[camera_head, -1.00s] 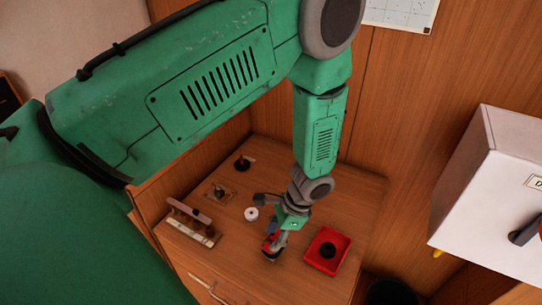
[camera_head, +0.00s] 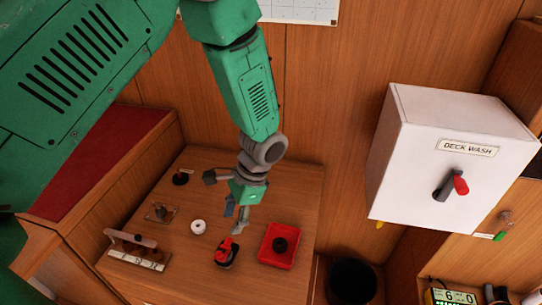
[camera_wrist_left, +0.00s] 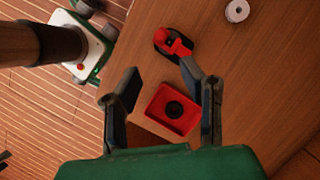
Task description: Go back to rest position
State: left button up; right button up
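My left gripper (camera_head: 233,209) hangs over the wooden cabinet top (camera_head: 190,240), fingers pointing down. In the left wrist view its two fingers (camera_wrist_left: 160,70) are spread wide with nothing between them. A red and black object (camera_head: 226,253) sits on the top just below the gripper, apart from it in the wrist view (camera_wrist_left: 172,43). To its right is a red tray (camera_head: 268,261) with a black round piece (camera_head: 280,245) inside; the tray (camera_wrist_left: 152,107) also shows in the wrist view. My right gripper is not in view.
A white ring (camera_head: 198,227), a small metal fitting (camera_head: 161,212), a black knob-like piece (camera_head: 181,178) and a wooden rack (camera_head: 137,258) stand left on the top. A white DECK WASH box (camera_head: 420,160) hangs at right. A black bin (camera_head: 352,281) stands below it.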

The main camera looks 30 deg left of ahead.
pick_arm(q)
jog(key=s+f+n+t+h, duration=0.1)
jog(key=s+f+n, duration=0.25)
jog(key=s, duration=0.35)
jog(key=s+a+f+n+t+h, duration=0.1)
jog(key=s+f+n, duration=0.1)
jog(key=s+f, duration=0.4)
jog(key=s+f+n+t+h, duration=0.1)
jog(key=s+f+n, duration=0.15)
jog(key=s, duration=0.65)
notch_tip(320, 180, down, 8)
jog(key=w+d+m+t+b, duration=0.1)
jog(key=w+b, duration=0.2)
jog(key=b, duration=0.5)
jog(key=shift+f, duration=0.15)
